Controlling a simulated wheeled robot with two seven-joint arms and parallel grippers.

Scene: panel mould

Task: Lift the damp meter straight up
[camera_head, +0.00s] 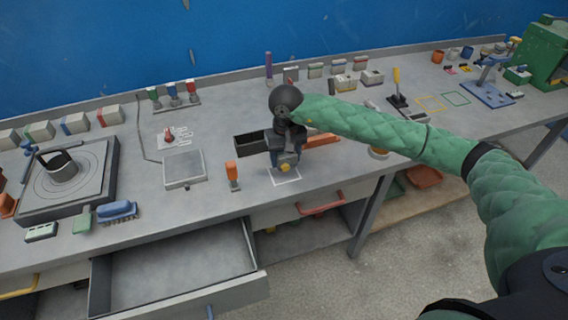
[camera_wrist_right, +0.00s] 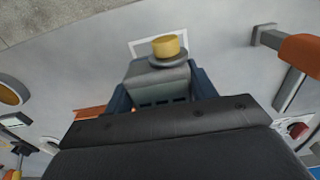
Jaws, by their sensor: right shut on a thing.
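The damp meter is a grey block with a yellow round knob on a dark collar. It shows best in the right wrist view (camera_wrist_right: 158,78), and is small and partly covered in the head view (camera_head: 286,166). My right gripper (camera_head: 284,153) is shut on it, with blue fingers on both sides of the grey body in the wrist view. The knob points away from my wrist. A white outlined square (camera_head: 286,181) on the bench lies just below the meter. I cannot tell whether the meter touches the bench. My left gripper is out of view.
An orange-handled tool (camera_head: 232,172) stands upright left of my right gripper. A dark open tray (camera_head: 247,146) and an orange piece (camera_head: 322,140) lie close around it. A grey square plate (camera_head: 183,168) is further left. An open drawer (camera_head: 180,275) juts out at the front left.

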